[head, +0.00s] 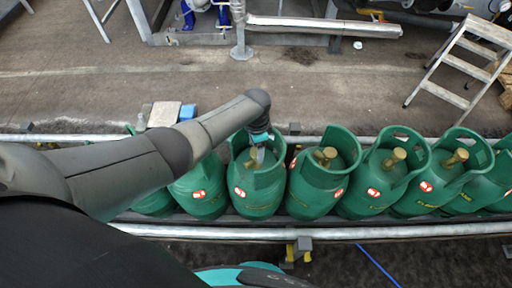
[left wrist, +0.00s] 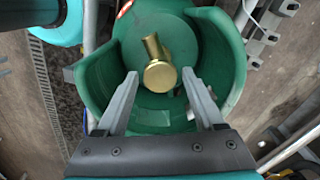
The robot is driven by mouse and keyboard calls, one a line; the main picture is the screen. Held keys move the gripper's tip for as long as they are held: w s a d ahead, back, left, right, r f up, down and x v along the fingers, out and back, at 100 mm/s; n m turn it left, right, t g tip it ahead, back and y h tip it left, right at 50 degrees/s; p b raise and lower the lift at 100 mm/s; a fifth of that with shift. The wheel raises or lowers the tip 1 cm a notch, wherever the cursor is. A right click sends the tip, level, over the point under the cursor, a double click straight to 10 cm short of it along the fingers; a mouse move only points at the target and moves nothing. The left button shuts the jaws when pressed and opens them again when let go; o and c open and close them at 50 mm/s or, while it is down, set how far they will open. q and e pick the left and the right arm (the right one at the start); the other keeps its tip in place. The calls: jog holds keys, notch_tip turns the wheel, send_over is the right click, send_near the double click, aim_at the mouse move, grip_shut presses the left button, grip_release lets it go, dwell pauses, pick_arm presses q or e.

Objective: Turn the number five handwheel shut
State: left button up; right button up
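A row of green gas cylinders stands along a rail, each with a brass valve and handwheel inside a green collar. My left gripper (head: 258,154) reaches down into the collar of one cylinder (head: 257,190). In the left wrist view, my left gripper (left wrist: 160,82) is open, its two grey fingers on either side of the brass handwheel (left wrist: 159,76), with a gap at each side. That handwheel is mostly hidden in the head view. Other brass handwheels (head: 394,157) show on cylinders to the right. No number five can be read. My right gripper is out of view.
A metal rail (head: 400,232) runs in front of the cylinders and another behind them. A stepladder (head: 455,65) stands at the back right. The floor behind the row is mostly clear.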

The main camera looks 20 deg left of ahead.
pick_arm(q)
jog(key=shift+o, duration=0.8)
jog(key=shift+r, duration=0.2)
notch_tip(320, 180, up, 15)
jog(key=p, duration=0.5)
jog(key=shift+f, duration=0.1)
